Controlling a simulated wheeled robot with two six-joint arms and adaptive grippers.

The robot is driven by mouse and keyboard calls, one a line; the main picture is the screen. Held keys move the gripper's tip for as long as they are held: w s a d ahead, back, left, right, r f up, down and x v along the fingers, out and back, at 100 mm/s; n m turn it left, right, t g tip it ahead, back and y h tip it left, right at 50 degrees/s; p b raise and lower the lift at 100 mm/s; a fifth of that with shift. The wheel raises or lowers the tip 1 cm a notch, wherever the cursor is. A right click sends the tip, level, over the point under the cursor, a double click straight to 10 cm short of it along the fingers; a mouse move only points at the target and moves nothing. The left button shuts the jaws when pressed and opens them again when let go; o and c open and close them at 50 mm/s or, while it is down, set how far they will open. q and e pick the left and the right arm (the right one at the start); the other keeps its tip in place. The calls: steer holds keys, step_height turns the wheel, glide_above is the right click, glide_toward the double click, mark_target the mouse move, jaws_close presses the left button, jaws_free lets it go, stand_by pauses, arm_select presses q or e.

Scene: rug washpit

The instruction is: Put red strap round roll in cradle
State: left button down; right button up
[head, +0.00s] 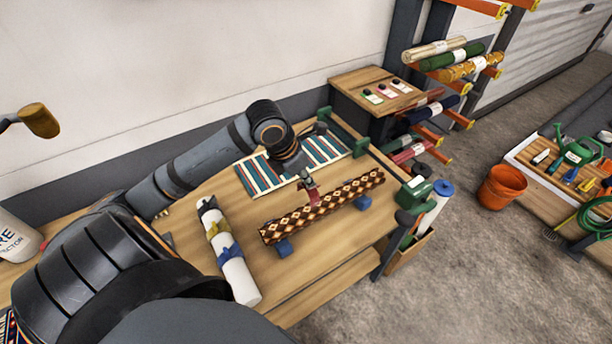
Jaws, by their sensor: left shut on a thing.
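The patterned brown-and-cream roll (345,193) lies across blue cradle blocks (284,248) on the wooden workbench. The red strap (314,198) shows at the roll's top, near its middle. I cannot tell how far round the roll it goes. My left gripper (306,184) is just above and behind the roll, shut on the red strap. The underside of the roll and the strap's lower part are hidden. My right gripper is out of view.
A white roll with yellow and blue straps (230,256) lies left of the cradle. A striped rug (262,178) lies flat behind. A green-topped dispenser (414,192) stands at the bench's right end. A rack with rolls (440,60) is at the back right.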

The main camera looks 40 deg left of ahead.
mark_target(304, 185)
arm_select(q)
step_height(304, 185, down, 4)
steer(key=shift+r+b, duration=0.1)
steer(key=shift+b, duration=1.1)
step_height(304, 185, down, 7)
steer(key=b, duration=0.6)
steer(key=shift+r, duration=0.15)
steer(key=c, duration=1.3)
jaws_free()
steer(key=shift+c, duration=0.2)
steer(key=shift+r, duration=0.15)
step_height(304, 185, up, 10)
steer(key=shift+f, duration=0.1)
